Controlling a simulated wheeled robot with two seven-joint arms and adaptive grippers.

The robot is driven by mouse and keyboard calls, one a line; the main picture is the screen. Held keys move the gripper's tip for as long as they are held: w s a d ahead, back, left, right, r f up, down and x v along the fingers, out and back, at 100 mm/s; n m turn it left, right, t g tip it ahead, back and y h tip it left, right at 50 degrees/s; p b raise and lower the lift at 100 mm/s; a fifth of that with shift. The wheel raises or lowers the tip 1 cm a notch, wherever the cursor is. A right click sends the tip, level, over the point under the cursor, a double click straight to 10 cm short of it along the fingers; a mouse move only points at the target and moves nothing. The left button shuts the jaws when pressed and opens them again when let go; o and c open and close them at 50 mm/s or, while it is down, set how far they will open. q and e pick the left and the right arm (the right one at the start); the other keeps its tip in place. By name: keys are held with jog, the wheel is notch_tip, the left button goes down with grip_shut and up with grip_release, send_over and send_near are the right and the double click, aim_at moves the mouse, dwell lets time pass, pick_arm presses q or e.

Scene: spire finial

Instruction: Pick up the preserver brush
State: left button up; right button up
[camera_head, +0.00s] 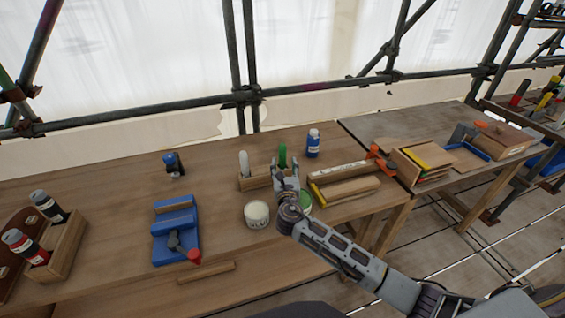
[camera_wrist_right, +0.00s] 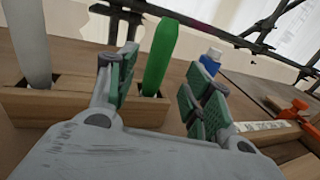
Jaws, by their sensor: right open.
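Two brush-like handles stand upright in a wooden holder (camera_head: 254,182), one green (camera_head: 282,155) and one white (camera_head: 244,164). No label shows which is the preserver brush. My right gripper (camera_head: 287,172) is open and empty just in front of the green handle. In the right wrist view the holder (camera_wrist_right: 62,101) is close ahead. The green handle (camera_wrist_right: 160,55) appears in the gap between the open fingers (camera_wrist_right: 165,90), nearer the left finger. The white handle (camera_wrist_right: 28,42) is outside, at the left. The lower ends are hidden in the holder. My left gripper is not in view.
An open tin (camera_head: 257,221) stands left of my right wrist and a green tin (camera_head: 305,201) just beside it. A blue bottle (camera_head: 313,143) stands behind right. Wooden strips with an orange clamp (camera_head: 380,160) lie right. A blue vise-like tool (camera_head: 175,228) stands left.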

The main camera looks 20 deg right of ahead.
aim_at(283, 159)
jog(key=shift+w+d, duration=0.1)
jog(key=shift+w, duration=0.35)
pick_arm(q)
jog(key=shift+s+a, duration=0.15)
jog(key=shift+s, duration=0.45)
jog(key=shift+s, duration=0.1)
pick_arm(e)
jog(key=shift+x, duration=1.6)
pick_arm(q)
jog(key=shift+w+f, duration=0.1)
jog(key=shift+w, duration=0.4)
pick_arm(e)
jog(key=shift+x, duration=1.05)
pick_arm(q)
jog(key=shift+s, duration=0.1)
pick_arm(e)
jog(key=shift+f, duration=0.15)
jog(key=shift+c, duration=0.4)
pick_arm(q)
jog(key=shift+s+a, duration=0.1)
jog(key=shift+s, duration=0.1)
pick_arm(e)
grip_shut()
